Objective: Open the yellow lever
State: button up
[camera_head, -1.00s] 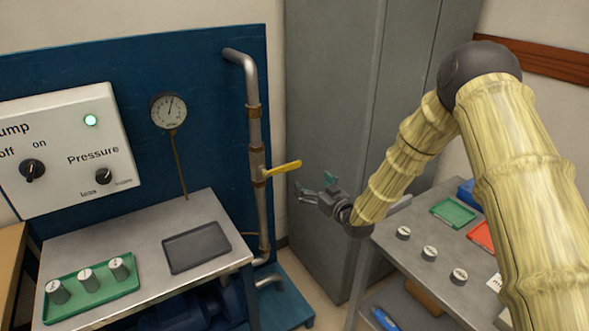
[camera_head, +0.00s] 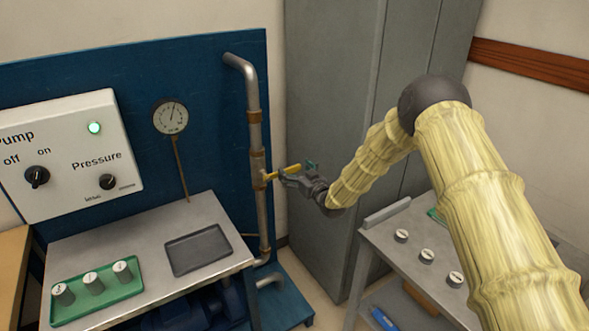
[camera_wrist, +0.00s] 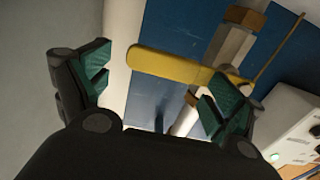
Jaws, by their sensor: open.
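The yellow lever (camera_head: 282,172) sticks out sideways to the right from the valve on the vertical pipe (camera_head: 254,130). My gripper (camera_head: 298,170) is at the lever's free end, with its fingers spread. In the wrist view the lever (camera_wrist: 170,66) lies across the gap between the two green-padded fingertips of my gripper (camera_wrist: 155,92). Its rounded free end is in the gap and its other end passes behind the right finger toward the brass valve fitting (camera_wrist: 232,45). I cannot tell whether a finger touches the lever.
A pressure gauge (camera_head: 171,117) and a pump control box (camera_head: 65,155) are on the blue panel (camera_head: 215,100) to the left. A metal table holds a grey tray (camera_head: 198,251) and a green tray (camera_head: 100,310) with several weights. Grey cabinet (camera_head: 330,120) stands behind my gripper.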

jog(key=shift+w, duration=0.1)
jog(key=shift+c, duration=0.4)
jog(key=shift+r, duration=0.2)
jog(key=c, duration=1.4)
jog(key=shift+r, duration=0.1)
